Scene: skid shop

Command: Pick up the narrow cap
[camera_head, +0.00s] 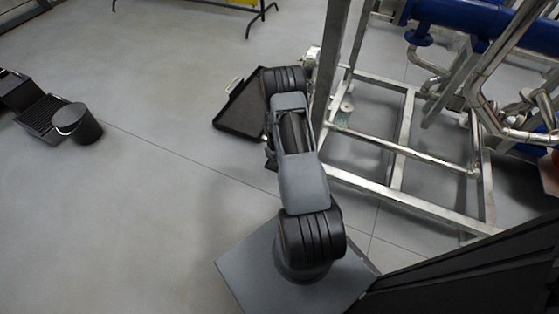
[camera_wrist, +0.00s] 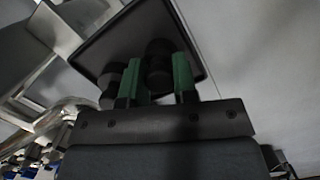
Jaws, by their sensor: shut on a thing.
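In the wrist view, my gripper (camera_wrist: 157,76) has two green fingers closed on a dark round piece, which I take to be the narrow cap (camera_wrist: 158,54). The cap sits between the fingers, in front of a black tray (camera_wrist: 105,42). Another dark round piece (camera_wrist: 111,78) shows just left of the left finger; I cannot tell whether it touches the finger. In the head view, my arm hides the gripper and the cap. The black tray (camera_head: 237,115) shows there on the floor, left of my arm.
A metal pipe frame (camera_head: 400,140) with blue pipes (camera_head: 470,15) stands close on the right. A dark bucket (camera_head: 78,122) stands at the far left. A yellow stand (camera_head: 240,4) is at the back. The grey floor between the bucket and my arm is clear.

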